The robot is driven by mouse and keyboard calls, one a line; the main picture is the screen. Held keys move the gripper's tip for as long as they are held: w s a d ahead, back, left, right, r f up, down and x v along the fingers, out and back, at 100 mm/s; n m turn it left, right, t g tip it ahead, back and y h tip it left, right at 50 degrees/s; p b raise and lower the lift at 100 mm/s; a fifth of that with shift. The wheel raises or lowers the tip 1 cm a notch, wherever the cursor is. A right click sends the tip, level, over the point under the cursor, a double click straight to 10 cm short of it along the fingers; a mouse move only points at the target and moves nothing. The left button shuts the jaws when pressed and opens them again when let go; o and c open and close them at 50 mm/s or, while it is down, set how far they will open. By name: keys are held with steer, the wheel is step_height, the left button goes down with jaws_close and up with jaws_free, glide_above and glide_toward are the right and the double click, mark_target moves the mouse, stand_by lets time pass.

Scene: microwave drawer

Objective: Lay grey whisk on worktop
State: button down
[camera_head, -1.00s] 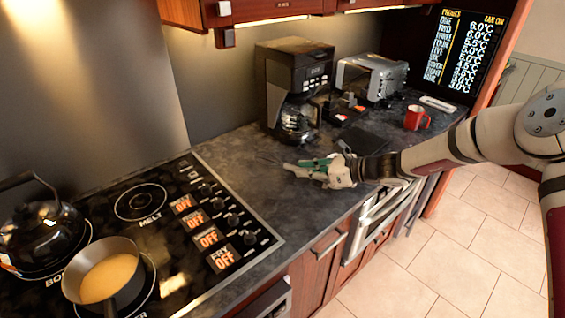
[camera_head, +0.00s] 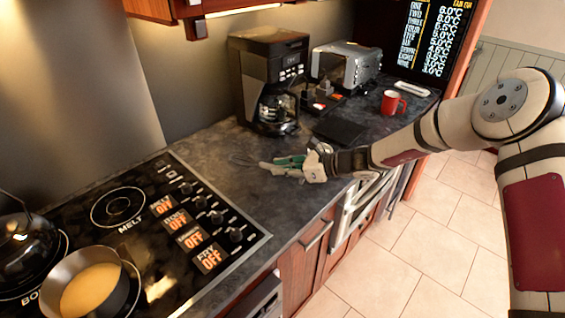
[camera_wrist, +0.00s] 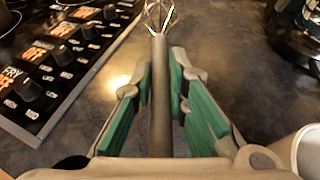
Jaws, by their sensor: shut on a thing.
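The grey whisk (camera_wrist: 160,100) is between the green-padded fingers of my gripper (camera_wrist: 159,68) in the wrist view. Its handle runs lengthwise between them and its wire loops point away, toward the far side of the worktop. In the head view the whisk's wires (camera_head: 243,160) show faintly at the left of my gripper (camera_head: 277,164), which is shut on the handle. My gripper is low over the dark worktop (camera_head: 215,142), between the hob and the coffee maker. I cannot tell whether the whisk touches the worktop.
The hob (camera_head: 150,235) with a pan (camera_head: 93,283) and a black kettle (camera_head: 25,245) is at left. A coffee maker (camera_head: 268,75), toaster (camera_head: 345,65), and red mug (camera_head: 392,102) stand farther back. Bare worktop lies around the whisk.

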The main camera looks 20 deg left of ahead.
mark_target(283, 191)
steer(key=shift+f+b, duration=0.35)
steer(key=shift+f, duration=2.45)
steer(key=c, duration=1.2)
jaws_free()
steer(key=shift+c, duration=0.2)
steer(key=o, duration=0.5)
steer(key=shift+o, duration=0.2)
